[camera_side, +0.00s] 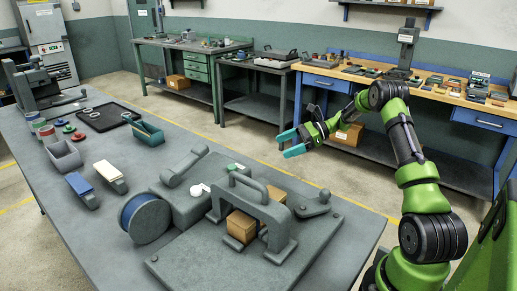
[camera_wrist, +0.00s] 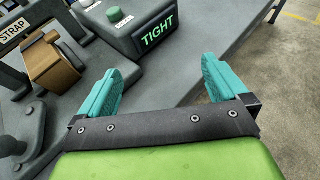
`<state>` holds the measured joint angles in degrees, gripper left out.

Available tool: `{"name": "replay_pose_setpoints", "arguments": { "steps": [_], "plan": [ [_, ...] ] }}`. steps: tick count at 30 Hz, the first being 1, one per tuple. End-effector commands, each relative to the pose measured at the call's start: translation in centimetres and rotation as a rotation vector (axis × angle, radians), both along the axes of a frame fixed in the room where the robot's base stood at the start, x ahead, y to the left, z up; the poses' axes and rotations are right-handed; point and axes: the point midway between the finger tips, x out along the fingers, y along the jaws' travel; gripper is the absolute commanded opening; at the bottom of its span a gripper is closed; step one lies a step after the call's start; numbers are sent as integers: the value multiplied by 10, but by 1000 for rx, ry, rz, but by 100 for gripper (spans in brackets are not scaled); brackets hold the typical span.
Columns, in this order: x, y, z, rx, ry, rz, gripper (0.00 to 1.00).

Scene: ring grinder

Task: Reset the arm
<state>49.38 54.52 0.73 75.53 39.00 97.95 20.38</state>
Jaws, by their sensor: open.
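My gripper (camera_side: 291,143) is in the air beyond the far right edge of the grey work table (camera_side: 345,225) in the side view. Its two teal fingers are apart with nothing between them. In the wrist view the gripper (camera_wrist: 165,85) shows the same open fingers, with the grey table surface behind them. The green and black arm reaches in from the right side. No object touches the gripper.
A grey press-like fixture (camera_side: 262,205) holds a brown block (camera_side: 241,226) on the table. A box with a lit "TIGHT" sign (camera_wrist: 158,32) and a green button (camera_wrist: 115,14) stands beside it. Benches line the wall.

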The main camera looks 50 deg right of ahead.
Motion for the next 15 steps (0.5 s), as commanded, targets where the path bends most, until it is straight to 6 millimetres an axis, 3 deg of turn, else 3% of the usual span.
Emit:
{"name": "replay_pose_setpoints", "arguments": {
  "steps": [6, 15],
  "plan": [
    [15, 18, -9, -1, 0, 1, 100],
    [17, 20, -10, -1, 1, 0, 100]
  ]
}}
